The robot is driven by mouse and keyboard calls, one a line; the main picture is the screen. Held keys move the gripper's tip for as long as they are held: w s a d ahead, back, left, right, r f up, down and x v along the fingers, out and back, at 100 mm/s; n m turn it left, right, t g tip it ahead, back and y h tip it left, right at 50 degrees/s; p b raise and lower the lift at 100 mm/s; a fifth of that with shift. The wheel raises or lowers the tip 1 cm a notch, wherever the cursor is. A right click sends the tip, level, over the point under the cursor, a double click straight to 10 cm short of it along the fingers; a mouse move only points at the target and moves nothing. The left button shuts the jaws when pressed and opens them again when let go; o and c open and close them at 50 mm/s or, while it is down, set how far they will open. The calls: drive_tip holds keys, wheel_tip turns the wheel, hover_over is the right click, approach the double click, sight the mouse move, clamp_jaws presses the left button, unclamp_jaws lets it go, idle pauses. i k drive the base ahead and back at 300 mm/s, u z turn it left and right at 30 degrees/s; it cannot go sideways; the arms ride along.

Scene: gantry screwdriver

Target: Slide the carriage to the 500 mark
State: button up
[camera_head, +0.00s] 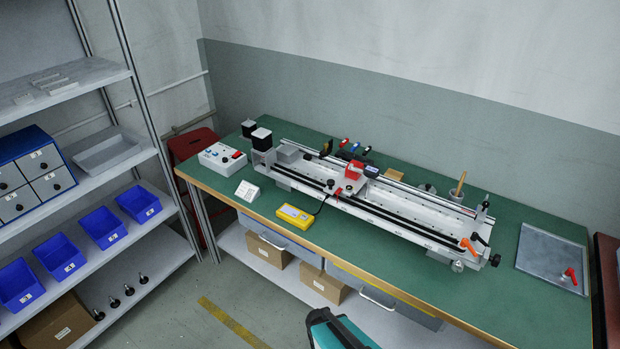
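The gantry (400,213) is a long grey rail unit lying lengthwise on the green bench. Its carriage (347,183), with red and light parts, sits on the rails left of the middle. A dark cylindrical part (371,171) is beside the carriage. Marks along the front rail are too small to read, so I cannot tell which mark the carriage is at. An orange-handled lever (467,244) and a black knob (494,260) are at the right end. My gripper is not in view.
The green workbench (540,305) has free surface at its front right. A yellow box (295,215) with a cable lies before the gantry. A control box (222,158) stands at left, a grey tray (553,260) at right. Shelving (150,215) with blue bins stands at far left.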

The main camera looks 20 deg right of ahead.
sight(341, 185)
drive_tip(key=u, duration=0.6)
drive_tip(key=k, duration=1.05)
drive_tip(key=u, duration=0.6)
drive_tip(key=i, duration=1)
drive_tip(key=u, duration=0.05)
